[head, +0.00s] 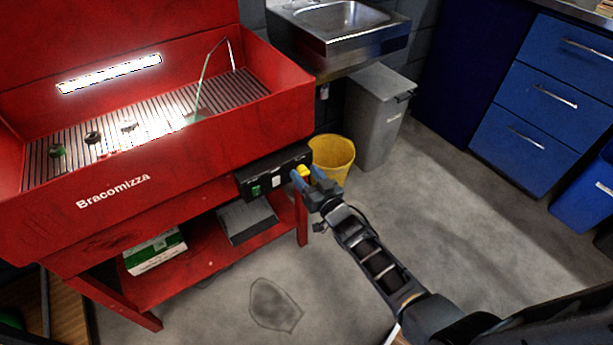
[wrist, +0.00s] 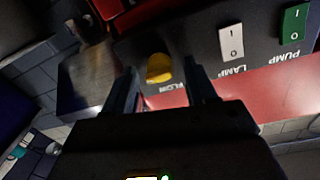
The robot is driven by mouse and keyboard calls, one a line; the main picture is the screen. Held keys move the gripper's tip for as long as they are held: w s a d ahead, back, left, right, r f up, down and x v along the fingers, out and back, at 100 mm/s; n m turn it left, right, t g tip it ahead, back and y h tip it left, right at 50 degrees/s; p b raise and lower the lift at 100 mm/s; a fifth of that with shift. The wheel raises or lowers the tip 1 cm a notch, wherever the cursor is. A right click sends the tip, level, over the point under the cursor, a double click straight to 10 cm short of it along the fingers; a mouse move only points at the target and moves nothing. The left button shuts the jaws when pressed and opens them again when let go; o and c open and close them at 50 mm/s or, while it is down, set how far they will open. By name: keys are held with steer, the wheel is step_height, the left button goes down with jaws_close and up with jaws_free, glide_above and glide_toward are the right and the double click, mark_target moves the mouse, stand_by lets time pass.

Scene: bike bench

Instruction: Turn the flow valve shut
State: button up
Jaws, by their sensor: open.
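The flow valve is a yellow knob (wrist: 159,68) on a black control panel, with the word FLOW beside it in the wrist view. In the head view the yellow knob (head: 303,171) shows at the right end of the black panel (head: 262,181). My gripper (head: 308,180) is open in front of the panel. In the wrist view its two dark fingers (wrist: 160,88) stand to the left and right of the knob. Whether the fingers touch the knob I cannot tell.
A white LAMP switch (wrist: 231,41) and a green PUMP switch (wrist: 293,25) share the panel. The panel is on the front of a red wash bench (head: 160,180). A yellow bucket (head: 333,157) and grey bin (head: 377,115) stand behind.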

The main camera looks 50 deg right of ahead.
steer(key=c, duration=1)
steer(key=shift+w+f+n, duration=0.1)
steer(key=shift+n, duration=0.3)
steer(key=shift+a+f+n+t+y+b, duration=0.15)
steer(key=shift+n+b, duration=1.55)
steer(key=shift+n, duration=1.35)
steer(key=shift+d+n+t+y+b, duration=0.1)
steer(key=shift+n+b, duration=1.55)
steer(key=shift+n, duration=1.45)
steer(key=shift+a+f+n+t+y+b, duration=0.15)
steer(key=shift+n+b, duration=1.55)
steer(key=shift+n, duration=1.35)
steer(key=shift+r, duration=0.1)
